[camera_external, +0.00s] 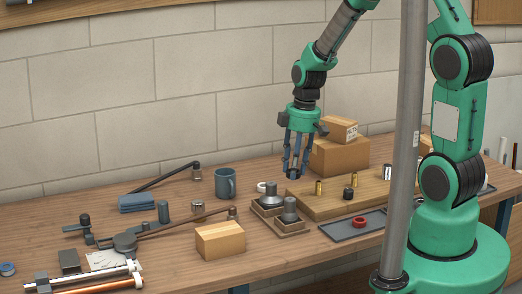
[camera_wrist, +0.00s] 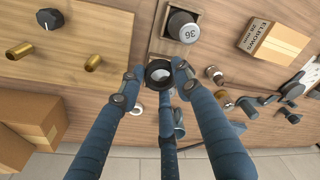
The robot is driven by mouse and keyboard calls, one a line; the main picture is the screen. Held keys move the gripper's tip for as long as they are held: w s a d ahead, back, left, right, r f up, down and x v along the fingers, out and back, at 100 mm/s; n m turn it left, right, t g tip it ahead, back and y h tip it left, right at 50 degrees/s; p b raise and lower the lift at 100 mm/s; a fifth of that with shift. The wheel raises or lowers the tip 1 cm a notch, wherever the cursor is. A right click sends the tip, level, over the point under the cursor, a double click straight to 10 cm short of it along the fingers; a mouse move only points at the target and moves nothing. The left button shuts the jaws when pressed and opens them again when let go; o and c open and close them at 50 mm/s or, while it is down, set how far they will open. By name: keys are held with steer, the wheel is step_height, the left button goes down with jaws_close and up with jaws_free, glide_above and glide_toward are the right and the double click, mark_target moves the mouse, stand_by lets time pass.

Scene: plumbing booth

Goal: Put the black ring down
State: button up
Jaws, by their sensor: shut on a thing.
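My gripper (camera_external: 293,174) hangs pointing down above the bench, behind and a little right of two grey posts. In the wrist view its blue fingers (camera_wrist: 158,76) are closed around the black ring (camera_wrist: 158,63), which sits between the fingertips. A grey surface shows through the ring's opening. The front post (camera_external: 290,208) and the rear post (camera_external: 271,189) stand on square wooden bases. In the wrist view one post top (camera_wrist: 183,27) is marked 36; the other is largely hidden behind the ring and fingers. The ring's exact height above what lies below is unclear.
A wooden board (camera_external: 330,204) with two brass fittings and a black knob (camera_external: 348,194) lies to the right. A tray (camera_external: 340,229) holds a red ring (camera_external: 359,222). A white ring (camera_external: 262,186), a mug (camera_external: 225,184) and cardboard boxes (camera_external: 340,157) stand nearby.

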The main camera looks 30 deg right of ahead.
steer(key=w+a+f+p, duration=0.1)
steer(key=w+a+p, duration=0.2)
steer(key=w+a, duration=1.7)
steer(key=w, duration=0.3)
steer(key=shift+f, duration=0.15)
steer(key=w+a, duration=0.1)
steer(key=a, duration=0.1)
steer(key=w+a+f+p, duration=0.1)
steer(key=w+a, duration=0.1)
steer(key=a, duration=0.1)
steer(key=w+a+f, duration=0.1)
steer(key=w+a, duration=0.1)
steer(key=a, duration=0.1)
steer(key=shift+f, duration=0.2)
steer(key=shift+c, duration=0.2)
steer(key=shift+a+f, duration=0.15)
steer(key=shift+a, duration=0.1)
glide_above(174, 199)
steer(key=shift+s+d+f, duration=0.1)
steer(key=shift+f, duration=1.45)
steer(key=shift+s+d+f, duration=0.1)
steer(key=shift+f, duration=1.45)
steer(key=shift+f, duration=0.1)
steer(key=shift+f, duration=1.8)
